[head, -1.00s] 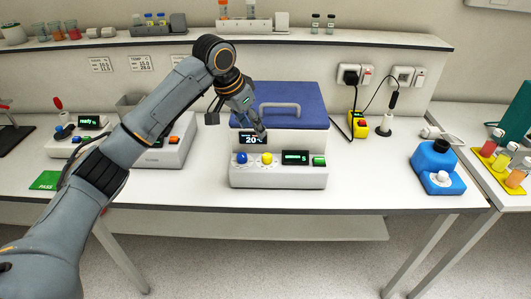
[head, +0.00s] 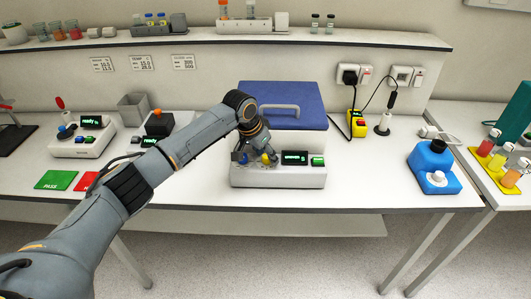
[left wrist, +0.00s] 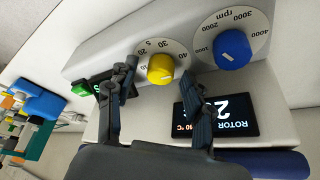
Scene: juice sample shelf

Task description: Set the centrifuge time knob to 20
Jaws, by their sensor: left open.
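The white centrifuge (head: 315,175) with a blue lid (head: 285,103) stands on the bench in the head view. Its yellow knob (left wrist: 160,68) sits on a white dial with marks such as 30 and 40 in the left wrist view. My left gripper (left wrist: 161,76) is open, one finger on each side of the yellow knob; I cannot tell whether they touch it. The blue rpm knob (left wrist: 232,48) is to the right in that view. In the head view the yellow knob (head: 268,158) shows partly beside my gripper, which covers much of the panel. My right gripper is not seen.
The rotor display (left wrist: 222,115) lies close to one finger in the left wrist view. The green-lit display (head: 294,158) and green button (head: 317,161) are right of the knobs.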

